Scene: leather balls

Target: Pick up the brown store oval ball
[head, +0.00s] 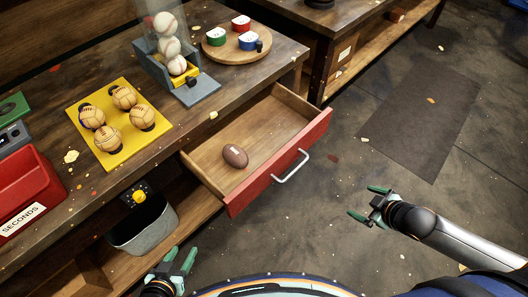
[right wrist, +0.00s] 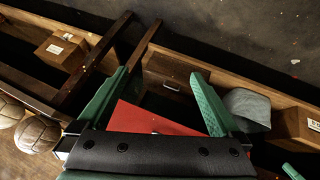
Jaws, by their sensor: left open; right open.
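The brown oval ball (head: 235,156) lies in the open drawer (head: 262,122), on its wooden floor near the red front panel. My right gripper (head: 369,203) is open and empty over the floor, to the right of the drawer and apart from it. In the right wrist view its green fingers (right wrist: 160,73) are spread with a red surface between them; the oval ball is not visible there. My left gripper (head: 181,256) is open and empty at the bottom of the head view, below the drawer and left of it.
The drawer's red front (head: 280,165) has a metal handle (head: 291,166). On the workbench are a yellow mat (head: 117,144) with several tan balls, a dispenser of white balls (head: 168,45), a round board (head: 222,52) and a red bin (head: 25,190). A grey bin (head: 148,232) sits below.

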